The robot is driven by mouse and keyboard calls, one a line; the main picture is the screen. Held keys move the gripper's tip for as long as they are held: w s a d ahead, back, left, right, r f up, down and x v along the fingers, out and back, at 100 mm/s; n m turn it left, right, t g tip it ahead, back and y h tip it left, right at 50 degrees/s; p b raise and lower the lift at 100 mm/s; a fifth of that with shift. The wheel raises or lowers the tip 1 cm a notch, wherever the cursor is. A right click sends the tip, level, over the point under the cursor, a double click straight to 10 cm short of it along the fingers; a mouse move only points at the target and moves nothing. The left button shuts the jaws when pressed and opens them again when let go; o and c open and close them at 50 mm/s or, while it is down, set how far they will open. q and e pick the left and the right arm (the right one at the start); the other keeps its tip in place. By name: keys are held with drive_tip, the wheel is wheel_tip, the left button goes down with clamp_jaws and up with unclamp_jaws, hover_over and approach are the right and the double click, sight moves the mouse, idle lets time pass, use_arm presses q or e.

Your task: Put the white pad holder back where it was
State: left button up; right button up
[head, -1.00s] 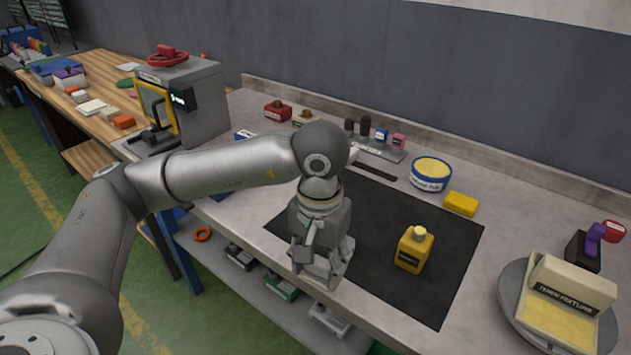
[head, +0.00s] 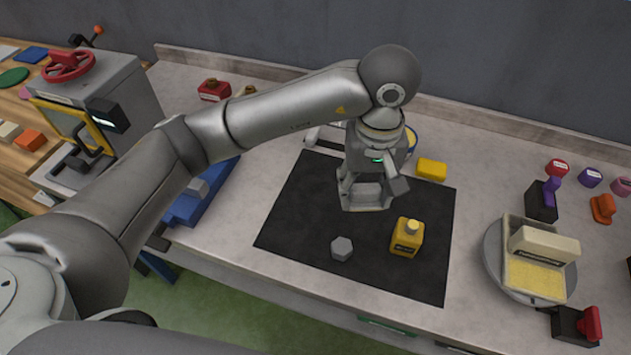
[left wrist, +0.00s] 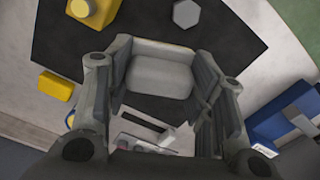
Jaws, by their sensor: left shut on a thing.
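My left gripper (head: 365,200) is shut on a pale grey-white block-like thing, which I take to be the white pad holder (head: 363,196). It hangs over the back part of the black mat (head: 298,205); whether it touches the mat I cannot tell. In the left wrist view the holder (left wrist: 160,72) sits between the two fingers of the left gripper (left wrist: 165,85), its top partly covered by them. My right gripper is not in view.
A yellow bottle (head: 407,238) and a grey hexagonal piece (head: 341,249) stand on the mat near the gripper. A yellow block (head: 432,169) lies behind. A round plate (head: 493,262) bears a large pad block at right. A blue tray (head: 205,205) is at left.

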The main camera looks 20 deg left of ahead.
use_arm(q)
drive_tip(key=shift+w+a, duration=0.1)
drive_tip(key=shift+w, duration=0.05)
drive_tip(key=w+a+f+p, duration=0.3)
drive_tip(key=w+a+p, duration=0.1)
drive_tip(key=a, duration=0.3)
drive_tip(key=p, duration=0.2)
hover_over(315, 194)
drive_tip(key=d, duration=0.1)
drive_tip(key=f, duration=0.5)
drive_tip(key=shift+s+f, duration=0.2)
drive_tip(key=shift+s, duration=0.2)
drive_tip(key=shift+w+a+f, duration=0.25)
drive_tip(key=shift+a+f, duration=0.1)
drive_tip(key=shift+f, duration=0.1)
wheel_tip(315, 194, down, 4)
drive_tip(key=shift+w+a+r+p, duration=0.15)
drive_tip(key=shift+p, duration=0.4)
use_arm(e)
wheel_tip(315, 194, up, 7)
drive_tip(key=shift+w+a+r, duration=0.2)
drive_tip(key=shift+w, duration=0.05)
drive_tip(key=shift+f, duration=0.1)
